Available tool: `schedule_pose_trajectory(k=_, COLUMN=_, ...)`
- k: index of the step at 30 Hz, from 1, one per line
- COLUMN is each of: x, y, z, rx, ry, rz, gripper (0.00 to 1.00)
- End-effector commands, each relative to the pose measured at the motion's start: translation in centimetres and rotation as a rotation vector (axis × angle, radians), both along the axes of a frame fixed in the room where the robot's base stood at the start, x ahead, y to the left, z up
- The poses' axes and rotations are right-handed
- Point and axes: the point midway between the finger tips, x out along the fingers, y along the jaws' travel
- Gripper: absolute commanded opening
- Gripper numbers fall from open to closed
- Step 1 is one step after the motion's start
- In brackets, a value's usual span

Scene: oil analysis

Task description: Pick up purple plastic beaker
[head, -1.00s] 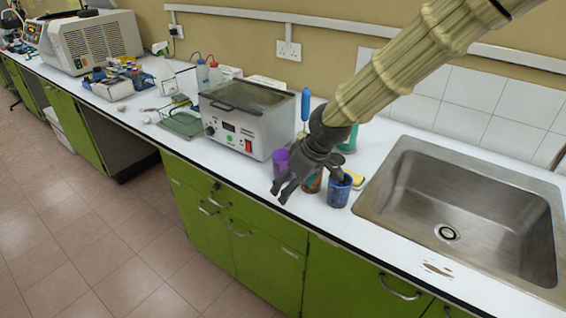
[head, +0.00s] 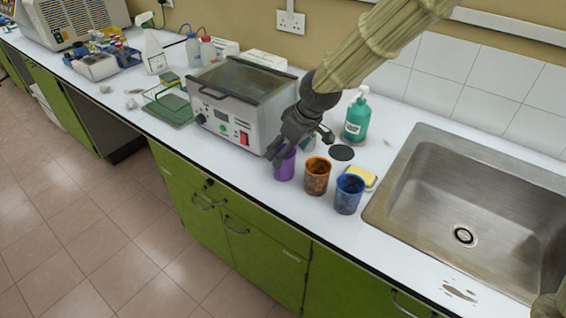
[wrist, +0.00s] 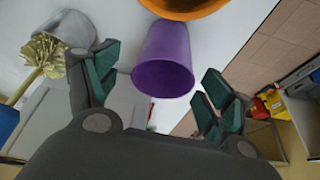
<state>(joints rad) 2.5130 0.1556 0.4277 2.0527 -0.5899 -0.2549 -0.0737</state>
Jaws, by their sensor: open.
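The purple plastic beaker (head: 285,166) stands on the white counter, in front of the right end of the metal water bath. My gripper (head: 298,150) is just above and behind it in the head view and hides part of its top. In the wrist view the purple beaker (wrist: 165,62) lies ahead, between the lines of the two spread fingers. My gripper (wrist: 160,92) is open and nothing is held in it. I cannot tell whether a finger touches the beaker.
An orange beaker (head: 316,177) and a blue beaker (head: 348,195) stand close to the right. A yellow sponge (head: 361,177), green soap bottle (head: 357,118) and steel sink (head: 455,205) are further right. The water bath (head: 240,102) blocks the left side.

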Motion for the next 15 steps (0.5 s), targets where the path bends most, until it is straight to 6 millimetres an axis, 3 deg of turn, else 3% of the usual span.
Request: schedule_pose_trajectory(k=15, x=1.0, y=1.7, z=-3.7, rx=-0.001, ry=0.002, rz=0.004, gripper=0.81)
